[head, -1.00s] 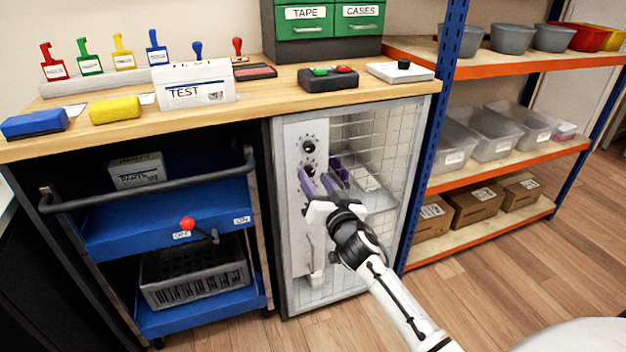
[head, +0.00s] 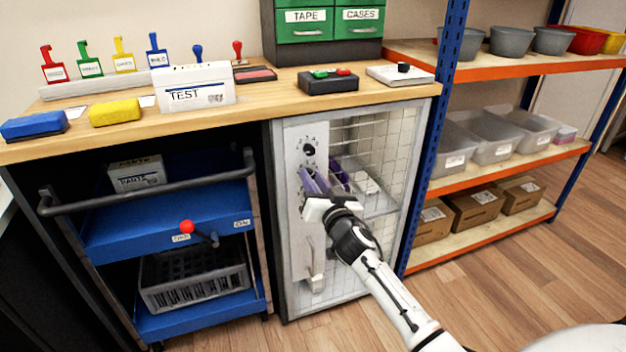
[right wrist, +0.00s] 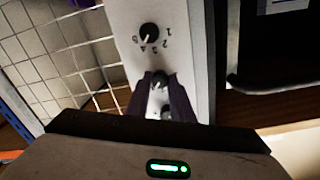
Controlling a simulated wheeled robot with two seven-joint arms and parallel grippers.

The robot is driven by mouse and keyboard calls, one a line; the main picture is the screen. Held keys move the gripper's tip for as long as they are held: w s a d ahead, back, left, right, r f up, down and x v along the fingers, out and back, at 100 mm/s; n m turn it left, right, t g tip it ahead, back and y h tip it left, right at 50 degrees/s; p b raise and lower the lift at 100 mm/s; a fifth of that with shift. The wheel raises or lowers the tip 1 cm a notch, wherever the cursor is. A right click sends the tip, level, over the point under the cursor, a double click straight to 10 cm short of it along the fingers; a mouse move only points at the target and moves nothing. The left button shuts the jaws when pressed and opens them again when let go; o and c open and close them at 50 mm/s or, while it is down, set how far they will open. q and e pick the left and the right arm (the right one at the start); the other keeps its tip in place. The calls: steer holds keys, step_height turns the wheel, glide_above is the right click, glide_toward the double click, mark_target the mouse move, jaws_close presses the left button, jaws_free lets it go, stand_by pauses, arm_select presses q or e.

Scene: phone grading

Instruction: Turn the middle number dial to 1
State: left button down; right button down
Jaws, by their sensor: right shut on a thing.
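A pale control panel (head: 300,235) with black number dials runs down the left of the cabinet front. The top dial (head: 308,150) shows clear above my right gripper (head: 308,177) in the head view. The right gripper's purple fingers are shut on the middle dial (right wrist: 160,80), one finger on each side. Its number marks and pointer are too hidden to read. Another dial (right wrist: 149,32), apart from the fingers, shows in the right wrist view with marks 1 to 5 around it. My left gripper is not in view.
The cabinet's gridded clear front (head: 385,215) is right of the panel, and a pale handle (head: 315,282) is low on it. A blue cart (head: 100,235) with a red-knobbed lever (head: 187,227) stands left. Shelves with an orange edge (head: 510,75) stand right.

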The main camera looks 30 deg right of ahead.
steer(key=n, duration=2.4)
steer(key=shift+f+y, duration=0.1)
steer(key=shift+y, duration=0.2)
stand_by(0.4)
steer(key=c, duration=1.6)
jaws_free()
steer(key=shift+o, duration=0.2)
